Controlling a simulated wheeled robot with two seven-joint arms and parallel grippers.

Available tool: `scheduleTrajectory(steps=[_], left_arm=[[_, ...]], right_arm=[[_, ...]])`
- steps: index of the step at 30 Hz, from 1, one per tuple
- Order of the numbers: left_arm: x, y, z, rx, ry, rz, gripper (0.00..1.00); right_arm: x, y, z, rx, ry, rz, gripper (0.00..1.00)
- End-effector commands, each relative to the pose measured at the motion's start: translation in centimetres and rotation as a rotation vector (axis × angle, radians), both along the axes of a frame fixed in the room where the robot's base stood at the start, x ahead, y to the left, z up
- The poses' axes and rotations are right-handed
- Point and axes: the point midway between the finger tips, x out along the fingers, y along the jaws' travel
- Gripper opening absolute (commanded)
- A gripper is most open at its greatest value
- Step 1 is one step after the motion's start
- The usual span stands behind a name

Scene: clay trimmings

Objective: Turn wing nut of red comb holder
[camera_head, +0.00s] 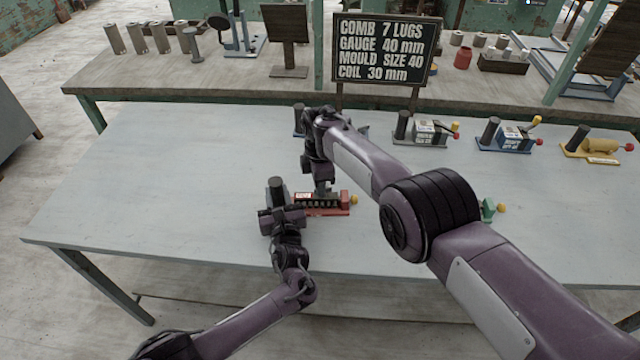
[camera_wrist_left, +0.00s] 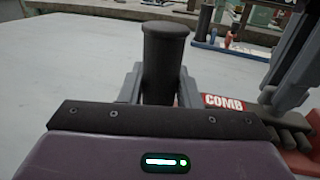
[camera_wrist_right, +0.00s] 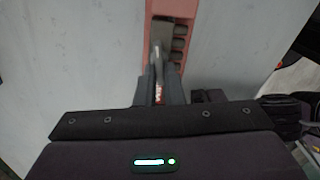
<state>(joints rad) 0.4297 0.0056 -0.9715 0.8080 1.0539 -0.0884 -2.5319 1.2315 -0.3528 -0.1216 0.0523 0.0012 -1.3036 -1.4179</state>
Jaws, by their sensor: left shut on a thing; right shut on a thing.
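The red comb holder (camera_head: 336,211) lies on the near bench, with dark comb lugs along it and a yellow knob (camera_head: 354,200) at its right end. Its dark upright post (camera_head: 276,186) stands at its left end; the post also fills the middle of the left wrist view (camera_wrist_left: 163,55). My left gripper (camera_wrist_left: 160,95) is shut around this post from the near side. My right gripper (camera_head: 322,188) points down over the holder and is shut on a small part on top of it, seemingly the wing nut, mostly hidden by the fingers. The holder's red base (camera_wrist_right: 172,8) shows beyond the right fingers (camera_wrist_right: 160,85).
Similar grey (camera_head: 425,135), blue (camera_head: 510,138) and yellow (camera_head: 597,148) holders stand along the bench's back edge. A green one (camera_head: 488,210) sits partly behind my right arm. A chalkboard (camera_head: 385,48) stands behind. The bench's left side is clear.

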Motion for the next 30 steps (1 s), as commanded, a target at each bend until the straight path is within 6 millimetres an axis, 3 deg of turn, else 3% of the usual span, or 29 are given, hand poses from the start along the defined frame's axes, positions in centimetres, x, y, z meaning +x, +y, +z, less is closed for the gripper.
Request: scheduleTrajectory(steps=[5,6,11,23,30], left_arm=[[0.0,0.0,0.0,0.000,0.002,0.000,0.00],[0.0,0.0,0.0,0.000,0.002,0.000,0.00],[0.0,0.0,0.0,0.000,0.002,0.000,0.00],[0.0,0.0,0.0,0.000,0.002,0.000,0.00],[0.0,0.0,0.0,0.000,0.002,0.000,0.00]], right_arm=[[-0.1,0.1,0.0,0.001,0.001,0.004,0.00],[-0.1,0.1,0.0,0.001,0.001,0.004,0.09],[-0.1,0.1,0.0,0.001,0.001,0.005,0.30],[0.1,0.1,0.3,0.001,-0.001,0.005,0.30],[0.3,0.1,1.6,0.004,-0.004,0.006,0.30]])
